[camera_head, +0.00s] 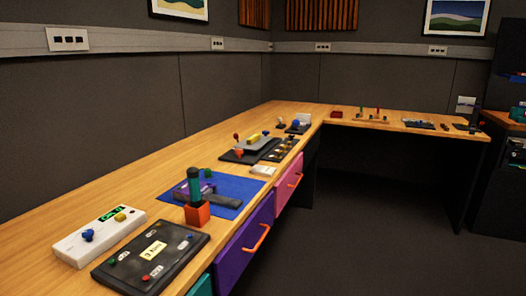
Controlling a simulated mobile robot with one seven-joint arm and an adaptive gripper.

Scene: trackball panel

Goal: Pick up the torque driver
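An upright tool with a dark green and black handle (194,186) stands in an orange block (197,215) near the front edge of the left bench. It looks like the torque driver, though its lower end is hidden in the block. The block sits at the near edge of a blue mat (247,186). My gripper is not in view.
A white box with a green display (98,239) and a black panel (152,258) lie nearer. A dark grey elongated object (222,201) lies on the mat, right of the tool. Dark control panels (250,150) stand farther along. Orange handles (257,239) stick out from drawers below.

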